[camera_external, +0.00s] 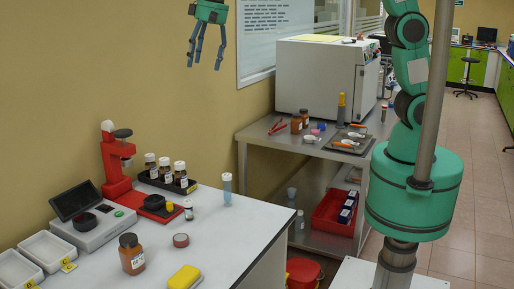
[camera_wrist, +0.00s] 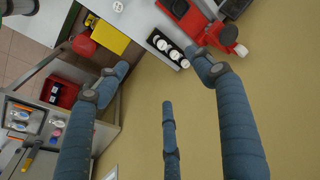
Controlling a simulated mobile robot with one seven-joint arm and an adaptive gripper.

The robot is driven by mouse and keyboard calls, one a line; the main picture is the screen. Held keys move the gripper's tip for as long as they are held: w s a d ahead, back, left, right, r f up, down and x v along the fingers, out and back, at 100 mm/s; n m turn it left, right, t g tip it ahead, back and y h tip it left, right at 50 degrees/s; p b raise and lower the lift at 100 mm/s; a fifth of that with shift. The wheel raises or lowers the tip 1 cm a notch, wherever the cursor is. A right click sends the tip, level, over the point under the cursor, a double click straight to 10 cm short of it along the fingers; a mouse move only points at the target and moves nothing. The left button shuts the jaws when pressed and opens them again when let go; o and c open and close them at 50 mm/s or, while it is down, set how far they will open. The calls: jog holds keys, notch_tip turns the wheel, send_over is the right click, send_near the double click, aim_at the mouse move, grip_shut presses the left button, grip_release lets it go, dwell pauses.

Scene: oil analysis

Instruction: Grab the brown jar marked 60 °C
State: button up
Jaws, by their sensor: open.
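A large brown jar (camera_external: 132,258) with a dark lid and white label stands upright near the front of the white bench; its label is too small to read surely. Two more brown jars (camera_external: 296,125) (camera_external: 304,117) stand on the metal table behind; their labels are unreadable. My gripper (camera_external: 205,64) is open and empty, high in front of the tan wall, above and well away from the jars. I cannot pick out the large jar in that view.
A black rack of white-capped bottles (camera_external: 180,182) and a red stand (camera_external: 113,165) are on the bench's wall side. The bench's right part is clear.

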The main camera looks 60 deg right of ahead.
jog(key=w+a+f, duration=0.2)
jog(key=a+f, duration=0.1)
jog(key=a, duration=0.4)
jog(key=w+a+f, duration=0.1)
jog(key=a+f, duration=0.2)
jog(key=a, duration=0.4)
jog(key=m+g+h+p, duration=0.1)
jog(key=g+p, duration=0.1)
jog(key=p, duration=0.1)
send_over(127, 238)
jog(key=f, duration=2.4)
jog(key=shift+w+d, duration=0.25)
jog(key=shift+d, duration=0.1)
jog(key=shift+s+a+f, duration=0.2)
jog(key=shift+a+f, duration=0.05)
jog(key=shift+f, duration=0.05)
jog(key=shift+f+b, duration=0.35)
jog(key=shift+f, duration=3.95)
jog(key=shift+d+f, duration=0.1)
jog(key=shift+f, duration=2.5)
